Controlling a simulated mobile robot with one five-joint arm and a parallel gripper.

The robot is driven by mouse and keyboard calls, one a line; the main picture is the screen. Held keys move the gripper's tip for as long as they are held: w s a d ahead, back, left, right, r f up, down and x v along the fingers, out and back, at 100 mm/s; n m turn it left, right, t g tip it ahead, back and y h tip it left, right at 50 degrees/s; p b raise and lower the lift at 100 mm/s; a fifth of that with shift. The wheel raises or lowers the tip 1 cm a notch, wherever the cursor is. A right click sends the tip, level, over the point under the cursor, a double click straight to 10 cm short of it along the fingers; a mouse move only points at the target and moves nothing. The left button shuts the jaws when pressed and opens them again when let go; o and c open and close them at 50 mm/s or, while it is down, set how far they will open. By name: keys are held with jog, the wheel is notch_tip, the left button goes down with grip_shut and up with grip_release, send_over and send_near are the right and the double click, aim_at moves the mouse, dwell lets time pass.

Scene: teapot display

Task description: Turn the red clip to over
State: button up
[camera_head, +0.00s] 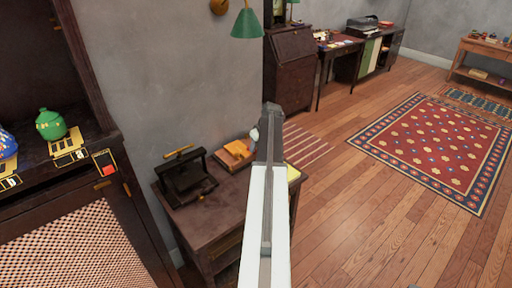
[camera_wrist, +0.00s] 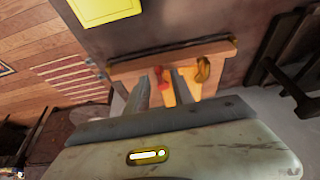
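In the wrist view a small red piece (camera_wrist: 159,76), which looks like the red clip, shows between my fingertips, over an orange-brown wooden board (camera_wrist: 125,68). My gripper (camera_wrist: 163,84) points at the board with its two grey fingers apart. The red piece is much narrower than the gap, and I cannot tell whether either finger touches it. A brass-coloured part (camera_wrist: 203,69) sits on the board to the right. In the head view the wooden board (camera_head: 233,154) lies on a dark side table, and my arm hides its right part. The red piece does not show there.
A dark device (camera_head: 187,183) stands on the side table (camera_head: 215,212) left of the board. A yellow sheet (camera_head: 293,173) lies at the table's right edge and shows in the wrist view (camera_wrist: 105,10). A cabinet with a green teapot (camera_head: 50,124) stands at left. Open floor lies right.

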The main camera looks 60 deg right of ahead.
jog(key=p+v, duration=0.6)
jog(key=v, duration=0.1)
jog(key=shift+s, duration=0.1)
